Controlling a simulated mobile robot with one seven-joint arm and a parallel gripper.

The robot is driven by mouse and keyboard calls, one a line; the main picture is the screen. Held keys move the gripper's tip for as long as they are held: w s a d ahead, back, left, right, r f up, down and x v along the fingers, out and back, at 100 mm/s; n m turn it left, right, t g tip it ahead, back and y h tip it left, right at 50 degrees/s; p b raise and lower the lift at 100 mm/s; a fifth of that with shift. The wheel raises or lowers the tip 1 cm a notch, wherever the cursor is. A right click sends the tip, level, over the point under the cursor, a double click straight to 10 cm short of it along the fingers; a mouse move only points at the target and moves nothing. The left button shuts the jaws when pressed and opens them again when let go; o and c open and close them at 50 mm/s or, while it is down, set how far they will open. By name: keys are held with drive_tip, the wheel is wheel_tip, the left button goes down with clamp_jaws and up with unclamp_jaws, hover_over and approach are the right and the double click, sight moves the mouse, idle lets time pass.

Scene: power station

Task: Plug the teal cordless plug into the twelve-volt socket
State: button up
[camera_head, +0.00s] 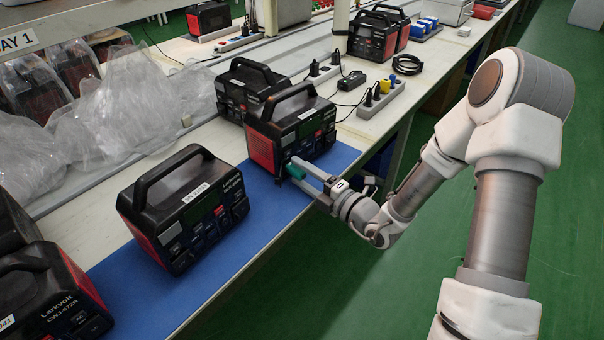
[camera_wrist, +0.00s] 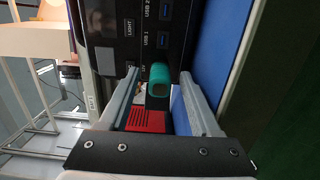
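The teal plug (camera_head: 296,171) is at the lower front of the black and red power station (camera_head: 292,128) on the blue mat. In the wrist view the plug (camera_wrist: 158,76) stands against the front panel, beside a small label that seems to read 12V. It covers the socket there, so how deep it sits cannot be told. My gripper (camera_head: 293,170) is open around the plug, one finger on each side. In the wrist view there is a gap between the plug and each finger of my gripper (camera_wrist: 158,78).
Another power station (camera_head: 186,207) stands on the blue mat (camera_head: 262,196) to the left, and one more (camera_head: 244,90) is close behind. A power strip (camera_head: 381,98) with plugs lies to the right on the bench. Clear plastic wrap (camera_head: 120,110) lies at the left. Green floor is free in front.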

drive_tip(key=p+v, duration=0.3)
drive_tip(key=v, duration=1.4)
drive_tip(key=shift+s+d, duration=0.15)
drive_tip(key=shift+s, duration=0.1)
